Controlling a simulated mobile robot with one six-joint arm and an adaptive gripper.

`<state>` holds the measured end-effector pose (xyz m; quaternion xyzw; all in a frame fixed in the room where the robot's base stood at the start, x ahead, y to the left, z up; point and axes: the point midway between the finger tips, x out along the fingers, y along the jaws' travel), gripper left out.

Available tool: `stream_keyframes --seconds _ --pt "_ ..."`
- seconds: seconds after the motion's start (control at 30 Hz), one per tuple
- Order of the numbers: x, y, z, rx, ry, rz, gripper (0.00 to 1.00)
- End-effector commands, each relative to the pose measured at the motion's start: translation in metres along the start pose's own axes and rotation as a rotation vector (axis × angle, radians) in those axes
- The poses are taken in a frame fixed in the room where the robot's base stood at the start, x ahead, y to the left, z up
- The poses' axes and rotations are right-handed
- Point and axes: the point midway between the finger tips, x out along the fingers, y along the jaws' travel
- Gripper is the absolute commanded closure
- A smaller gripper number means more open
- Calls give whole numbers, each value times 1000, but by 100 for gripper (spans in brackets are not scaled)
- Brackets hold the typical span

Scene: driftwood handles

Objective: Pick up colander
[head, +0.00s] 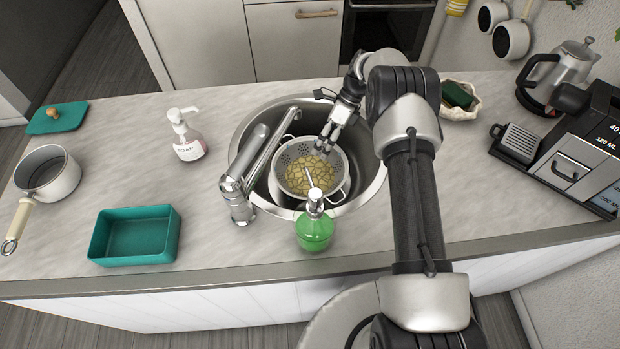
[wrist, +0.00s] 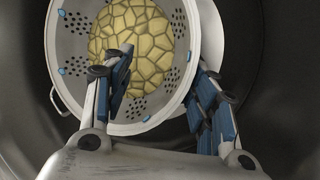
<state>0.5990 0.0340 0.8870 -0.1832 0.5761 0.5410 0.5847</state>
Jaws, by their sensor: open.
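The colander (head: 290,160) is a pale metal bowl with small round holes and holds a yellow, chunky food. It sits in the round sink, over or in a white pot-like vessel (head: 337,199). In the wrist view the colander (wrist: 75,72) fills the upper middle, with a loop handle at its left. My gripper (head: 326,147) is over the colander's upper right rim in the head view. In the wrist view my gripper (wrist: 160,75) is open, with one finger in front of the food and the other near the right rim. Whether a finger touches the rim is unclear.
The sink (head: 365,190) surrounds the colander. A faucet (head: 240,185) reaches over it from the left, and a green soap dispenser (head: 315,230) stands at the front edge. A white soap bottle (head: 188,140), teal tray (head: 135,262) and saucepan (head: 50,172) stand left. A coffee machine (head: 585,155) is right.

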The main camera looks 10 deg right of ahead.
Motion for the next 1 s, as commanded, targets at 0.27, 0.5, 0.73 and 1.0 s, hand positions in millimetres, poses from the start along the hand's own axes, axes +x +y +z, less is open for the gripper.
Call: stream_keyframes --seconds 0.27,0.5,0.73,1.0 --pt "18 -1 0 -1 0 0 47" --pt "53 -2 2 -1 2 3 47" --pt "67 0 1 2 4 7 47" --pt "67 1 0 3 5 10 49"
